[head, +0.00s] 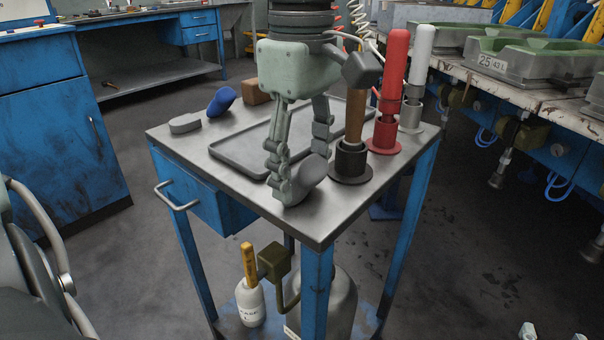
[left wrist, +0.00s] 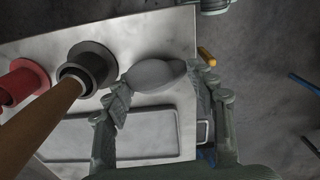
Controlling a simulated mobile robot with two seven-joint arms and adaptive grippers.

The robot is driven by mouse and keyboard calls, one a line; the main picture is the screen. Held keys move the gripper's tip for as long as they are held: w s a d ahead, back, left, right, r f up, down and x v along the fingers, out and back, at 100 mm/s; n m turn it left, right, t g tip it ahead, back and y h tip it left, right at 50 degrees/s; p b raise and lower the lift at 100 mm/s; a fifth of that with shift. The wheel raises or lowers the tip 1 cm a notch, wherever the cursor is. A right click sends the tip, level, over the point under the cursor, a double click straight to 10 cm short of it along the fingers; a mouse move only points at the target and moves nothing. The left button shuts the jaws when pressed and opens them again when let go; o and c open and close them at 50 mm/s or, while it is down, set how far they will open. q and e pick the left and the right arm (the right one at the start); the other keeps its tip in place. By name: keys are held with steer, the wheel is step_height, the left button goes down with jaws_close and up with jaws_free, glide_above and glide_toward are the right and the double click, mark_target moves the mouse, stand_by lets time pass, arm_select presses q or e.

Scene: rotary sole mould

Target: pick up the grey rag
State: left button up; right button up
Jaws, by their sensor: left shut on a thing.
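The grey rag (head: 312,172) is a smooth rounded bundle at the near edge of the metal table top. My left gripper (head: 304,171) points down and is shut on it, one finger at each side. In the left wrist view the rag (left wrist: 155,74) sits between the two fingertips of the left gripper (left wrist: 160,78). Whether it still touches the table is hard to tell. Two pale fingertips of my right gripper (head: 553,333) show apart at the bottom right, empty and away from the table; the rest is cut off.
Right of the rag stand a wooden-handled tool in a black holder (head: 350,163), a red one (head: 384,133) and a white one (head: 411,115). A shallow tray (head: 240,162) lies behind.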

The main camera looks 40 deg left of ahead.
mark_target(296, 165)
arm_select(q)
steer(key=shift+r, duration=0.6)
steer(key=r, duration=0.2)
steer(key=s+r, duration=0.1)
steer(key=shift+a+r+p, duration=0.1)
steer(key=shift+r+p, duration=0.25)
steer(key=s+a+r, duration=0.3)
steer(key=s+r, duration=0.3)
steer(key=s, duration=0.4)
steer(key=shift+a+p, duration=0.2)
steer(key=shift+p, duration=0.2)
arm_select(e)
steer(key=s+d+f+g+h, duration=0.2)
steer(key=d+f+g, duration=0.1)
steer(key=f, duration=0.3)
steer(key=shift+d+f+g, duration=0.25)
steer(key=shift+d+g, duration=0.05)
steer(key=shift+d, duration=0.5)
